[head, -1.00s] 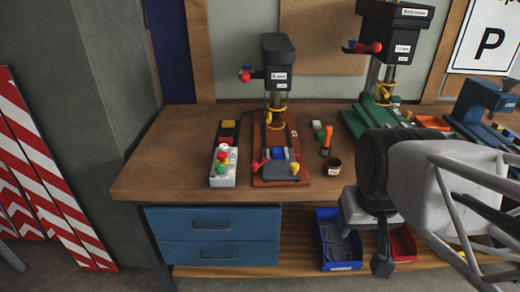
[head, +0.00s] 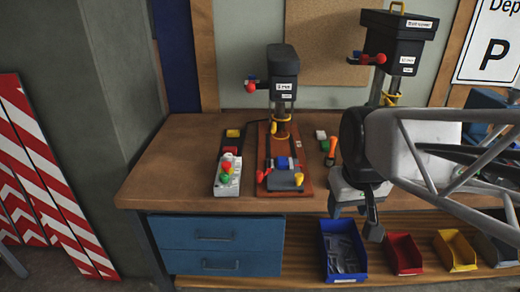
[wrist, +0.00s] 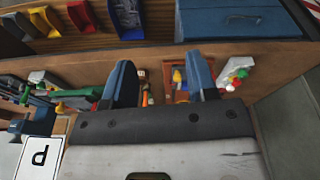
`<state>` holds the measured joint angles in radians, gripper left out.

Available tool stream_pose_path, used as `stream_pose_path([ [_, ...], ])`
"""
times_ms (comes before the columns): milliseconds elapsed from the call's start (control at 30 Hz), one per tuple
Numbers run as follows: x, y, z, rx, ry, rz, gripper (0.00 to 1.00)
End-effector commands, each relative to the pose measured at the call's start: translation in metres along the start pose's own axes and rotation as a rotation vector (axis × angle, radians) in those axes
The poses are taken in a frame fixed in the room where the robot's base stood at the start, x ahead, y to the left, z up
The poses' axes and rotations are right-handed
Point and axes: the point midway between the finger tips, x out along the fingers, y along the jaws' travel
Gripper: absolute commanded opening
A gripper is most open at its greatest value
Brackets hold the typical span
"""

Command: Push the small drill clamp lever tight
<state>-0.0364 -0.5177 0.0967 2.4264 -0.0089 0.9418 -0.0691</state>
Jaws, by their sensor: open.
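The small drill (head: 283,95) stands upright on an orange-brown base board (head: 268,140) on the bench. A grey clamp with a blue block (head: 283,163) sits at the front of that board. A red-ended lever (head: 262,175) is at its left and a yellow-ended lever (head: 299,178) at its right; I cannot tell which is the clamp lever. My gripper (head: 357,205) is open and empty, to the right of the clamp at the bench's front edge, apart from it. In the wrist view my open gripper (wrist: 162,82) shows two blue fingers, with part of the board (wrist: 170,92) between them.
A white control box (head: 228,178) with coloured buttons lies left of the drill. An orange-handled tool (head: 331,150) lies right of it. A larger drill (head: 393,45) stands behind my arm. Blue (head: 342,250), red (head: 404,254) and yellow (head: 455,250) bins sit on the shelf below.

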Motion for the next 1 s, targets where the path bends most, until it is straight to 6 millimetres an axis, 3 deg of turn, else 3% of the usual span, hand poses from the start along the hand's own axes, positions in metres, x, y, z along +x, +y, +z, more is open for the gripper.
stream_pose_path([
  [467,0.020,-0.027,-0.111,-0.210,-0.059,-0.023,0.53],
  [1000,0.075,-0.076,-0.227,-0.444,-0.122,-0.053,0.53],
])
